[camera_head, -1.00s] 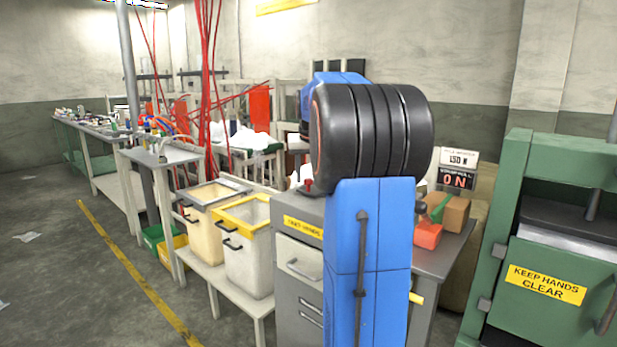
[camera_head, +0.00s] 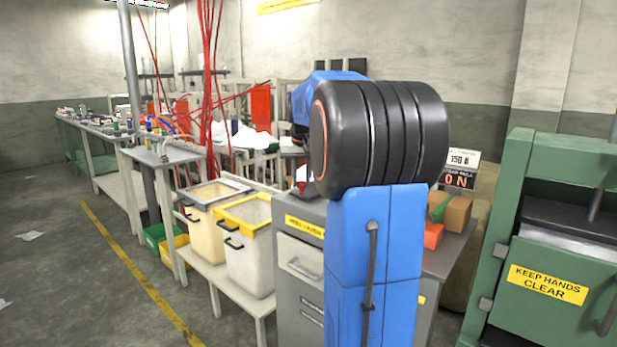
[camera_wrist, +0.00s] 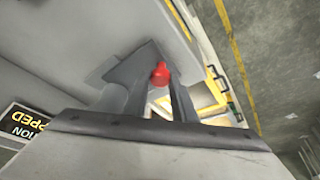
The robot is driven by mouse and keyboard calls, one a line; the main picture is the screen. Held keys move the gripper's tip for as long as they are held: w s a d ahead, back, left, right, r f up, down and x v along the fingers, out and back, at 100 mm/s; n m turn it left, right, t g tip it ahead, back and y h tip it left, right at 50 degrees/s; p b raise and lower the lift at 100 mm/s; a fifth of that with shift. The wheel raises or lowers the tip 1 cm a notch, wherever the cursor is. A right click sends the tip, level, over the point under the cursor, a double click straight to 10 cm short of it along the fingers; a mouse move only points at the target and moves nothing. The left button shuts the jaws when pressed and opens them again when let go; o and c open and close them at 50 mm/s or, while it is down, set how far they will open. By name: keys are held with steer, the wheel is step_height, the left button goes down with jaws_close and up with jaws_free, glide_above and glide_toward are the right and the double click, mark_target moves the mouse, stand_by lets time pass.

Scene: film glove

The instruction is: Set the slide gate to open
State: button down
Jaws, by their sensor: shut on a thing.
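A red knob (camera_wrist: 160,75), which looks like the slide gate's handle, sits between the dark fingers of my gripper (camera_wrist: 157,82) in the wrist view. My gripper is shut on it. A grey panel (camera_wrist: 85,35) lies alongside the fingers. In the head view a small red piece (camera_head: 302,179) shows at the grey cabinet top, just left of my arm. My gripper is hidden behind my blue and black arm there. The gate plate itself cannot be made out in either view.
A grey cabinet (camera_head: 300,258) with a yellow label stands behind my arm. A green press (camera_head: 555,250) marked "KEEP HANDS CLEAR" is at the right. A sign (camera_wrist: 22,122) shows in the wrist view. Open floor lies left.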

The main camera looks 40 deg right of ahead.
steer(key=shift+s+a, duration=0.1)
steer(key=shift+a, duration=1)
steer(key=c, duration=1.5)
jaws_free()
steer(key=v, duration=1.7)
steer(key=shift+a+r, duration=0.1)
